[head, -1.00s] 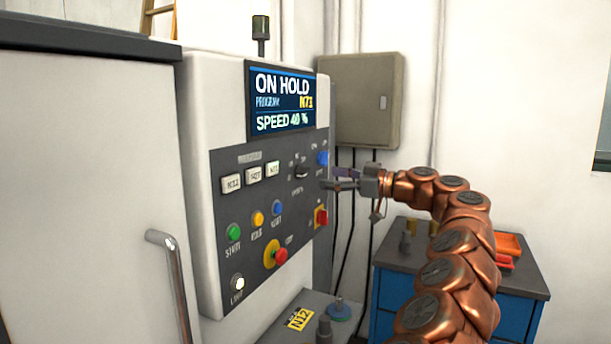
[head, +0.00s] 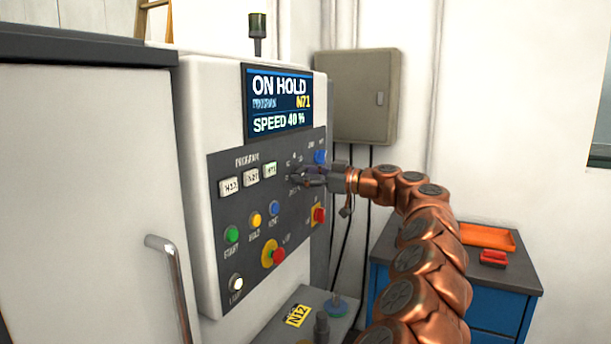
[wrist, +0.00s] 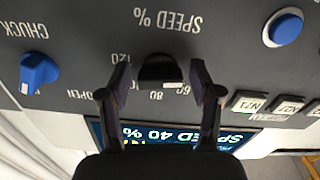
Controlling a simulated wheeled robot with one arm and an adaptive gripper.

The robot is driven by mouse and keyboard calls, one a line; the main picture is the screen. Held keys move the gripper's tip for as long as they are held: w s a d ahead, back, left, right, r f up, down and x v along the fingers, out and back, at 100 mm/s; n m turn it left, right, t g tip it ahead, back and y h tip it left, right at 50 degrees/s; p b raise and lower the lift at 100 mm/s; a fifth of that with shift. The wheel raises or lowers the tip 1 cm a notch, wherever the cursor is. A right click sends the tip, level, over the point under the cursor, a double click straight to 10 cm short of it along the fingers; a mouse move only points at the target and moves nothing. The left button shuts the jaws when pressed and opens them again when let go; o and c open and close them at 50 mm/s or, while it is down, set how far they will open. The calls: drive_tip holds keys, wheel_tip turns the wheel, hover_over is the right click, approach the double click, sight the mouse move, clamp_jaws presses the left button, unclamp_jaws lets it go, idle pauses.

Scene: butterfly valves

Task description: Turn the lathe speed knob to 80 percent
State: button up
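The speed knob (wrist: 160,70) is a black knob under the label "SPEED %", which appears upside down in the wrist view. Numbers 120, 80 and 60 show around it. My gripper (wrist: 160,88) is open, with one finger on each side of the knob; a gap shows on both sides. In the head view my gripper (head: 305,178) is at the panel and largely hides the knob. The display (head: 280,102) reads "ON HOLD", "N71" and "SPEED 40 %".
The blue chuck knob (wrist: 38,72) is to one side of the speed knob. Program buttons (head: 250,177) and a blue button (wrist: 284,28) are on the other. A red emergency button (head: 278,255) is lower on the panel. A blue cabinet (head: 500,312) stands at the right.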

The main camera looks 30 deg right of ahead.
drive_tip(key=c, duration=0.9)
